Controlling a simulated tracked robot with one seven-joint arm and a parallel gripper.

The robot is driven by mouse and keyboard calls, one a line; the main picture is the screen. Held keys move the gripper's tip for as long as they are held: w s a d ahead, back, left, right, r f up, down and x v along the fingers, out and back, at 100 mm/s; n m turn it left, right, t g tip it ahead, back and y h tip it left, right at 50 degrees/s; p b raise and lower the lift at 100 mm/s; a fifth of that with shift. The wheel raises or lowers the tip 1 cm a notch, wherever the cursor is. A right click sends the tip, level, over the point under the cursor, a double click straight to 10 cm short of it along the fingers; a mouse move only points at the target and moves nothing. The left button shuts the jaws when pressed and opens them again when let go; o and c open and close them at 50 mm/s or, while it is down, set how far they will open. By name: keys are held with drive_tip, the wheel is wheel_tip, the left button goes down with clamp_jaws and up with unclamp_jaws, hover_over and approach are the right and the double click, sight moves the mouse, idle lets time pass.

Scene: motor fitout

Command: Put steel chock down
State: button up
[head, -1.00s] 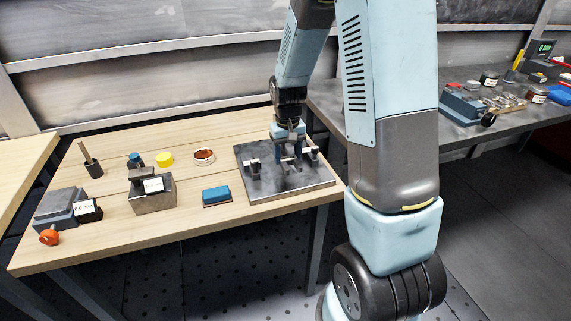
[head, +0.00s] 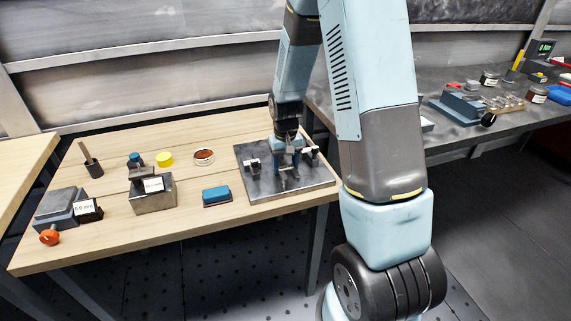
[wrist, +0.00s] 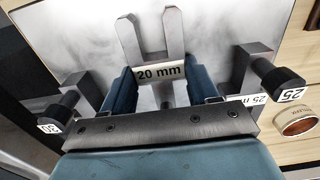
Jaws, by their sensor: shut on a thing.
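My gripper (head: 288,160) is low over the dark steel plate (head: 315,184) at the right end of the wooden bench. In the wrist view my gripper (wrist: 162,88) has its two blue fingers shut on a grey forked steel piece, the steel chock (wrist: 174,38), with a "20 mm" label. Its two prongs point away over the plate (wrist: 85,35). I cannot tell whether the chock touches the plate. Its lower part is hidden by the gripper body.
Two posts with black knobs stand on the plate, one marked 30 (wrist: 65,103), one marked 25 (wrist: 282,85). A blue block (head: 216,195), a labelled steel box (head: 153,199), a yellow cap (head: 164,159) and a round tin (head: 204,156) stand left of the plate.

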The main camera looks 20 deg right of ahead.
drive_tip(key=o, duration=1.4)
drive_tip(key=shift+o, duration=0.2)
